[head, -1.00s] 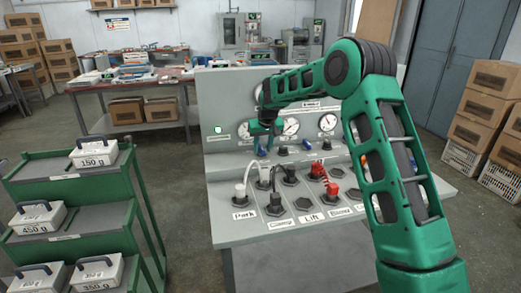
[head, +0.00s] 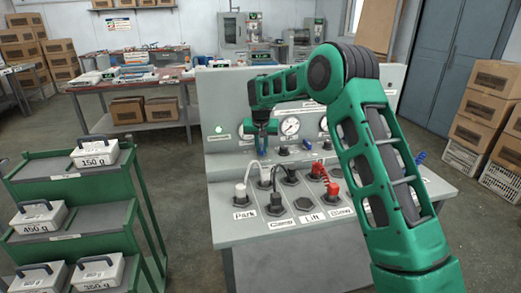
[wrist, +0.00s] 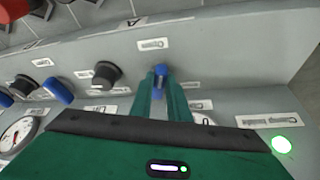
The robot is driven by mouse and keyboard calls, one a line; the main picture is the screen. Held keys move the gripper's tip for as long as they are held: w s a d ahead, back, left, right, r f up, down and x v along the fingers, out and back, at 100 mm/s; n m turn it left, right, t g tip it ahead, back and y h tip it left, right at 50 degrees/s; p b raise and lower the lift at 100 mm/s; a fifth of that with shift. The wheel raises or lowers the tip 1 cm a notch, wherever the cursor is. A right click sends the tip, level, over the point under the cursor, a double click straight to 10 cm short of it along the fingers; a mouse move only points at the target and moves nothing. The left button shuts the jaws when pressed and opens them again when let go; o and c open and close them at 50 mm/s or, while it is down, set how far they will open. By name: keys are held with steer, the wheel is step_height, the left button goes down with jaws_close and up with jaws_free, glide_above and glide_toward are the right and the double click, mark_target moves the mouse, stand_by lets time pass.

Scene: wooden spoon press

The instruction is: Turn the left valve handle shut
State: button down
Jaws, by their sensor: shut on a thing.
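The left valve handle is a small blue lever on the sloped panel of the press, seen upright between my green fingertips in the wrist view (wrist: 162,70). In the head view only a bit of its blue shows under my gripper (head: 262,147). In the wrist view my gripper (wrist: 162,88) is shut on the blue handle, with one finger on each side. A white label "Open" (wrist: 153,44) lies just beyond it. The fingers partly cover the handle's base and the label behind it.
A black knob (wrist: 106,75) and another blue handle (wrist: 58,90) sit close beside the held one. Gauges (head: 290,126) and a lit green lamp (wrist: 281,145) are on the upright panel. A green weight rack (head: 70,240) is at left.

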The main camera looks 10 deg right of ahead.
steer(key=m, duration=0.2)
steer(key=a+m+h, duration=0.1)
steer(key=m, duration=0.1)
steer(key=m+g+h, duration=0.1)
steer(key=m, duration=0.1)
steer(key=shift+w+a, duration=0.3)
steer(key=shift+w, duration=0.1)
steer(key=m, duration=0.1)
steer(key=m+g, duration=0.1)
steer(key=shift+w+a+m+h, duration=0.1)
steer(key=shift+w+m+h, duration=0.2)
steer(key=shift+m, duration=0.1)
steer(key=shift+r+m, duration=0.1)
steer(key=shift+m, duration=0.3)
steer(key=shift+w+a+r, duration=0.1)
steer(key=shift+a, duration=0.05)
steer(key=c, duration=1.7)
jaws_free()
steer(key=shift+d, duration=0.2)
steer(key=v, duration=1)
steer(key=shift+w+a+r, duration=0.25)
steer(key=shift+a, duration=0.1)
